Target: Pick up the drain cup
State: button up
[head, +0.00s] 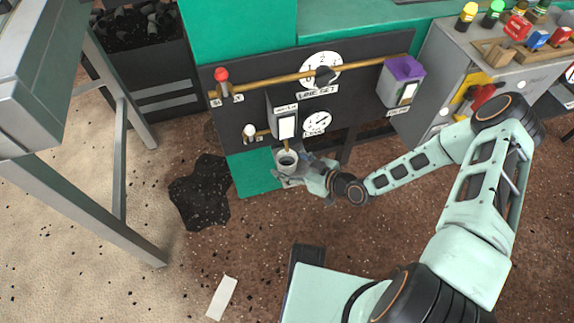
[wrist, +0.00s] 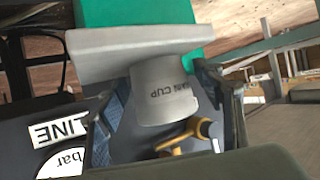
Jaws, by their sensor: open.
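The drain cup (head: 287,160) is a small grey round cup below the brass outlet of the dark panel. In the wrist view the cup (wrist: 165,92) appears upside down, its lettering partly readable as "CUP", beside a flat grey plate (wrist: 125,50). My gripper (head: 291,177) is at the cup in the head view, coming from the lower right. In the wrist view my gripper (wrist: 170,112) is open, with one finger on each side of the cup. I cannot tell whether either finger touches it.
The dark panel (head: 355,105) behind the cup carries a brass pipe (head: 270,83), gauges (head: 316,122) and a purple-topped box (head: 401,82). A brass valve (wrist: 187,137) is close to the cup. A dark spill (head: 200,192) and a paper strip (head: 222,298) lie on the floor.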

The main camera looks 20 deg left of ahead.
jog(key=shift+w+a+f, duration=0.1)
jog(key=shift+a, duration=0.1)
jog(key=c, duration=1.3)
jog(key=shift+o, duration=0.2)
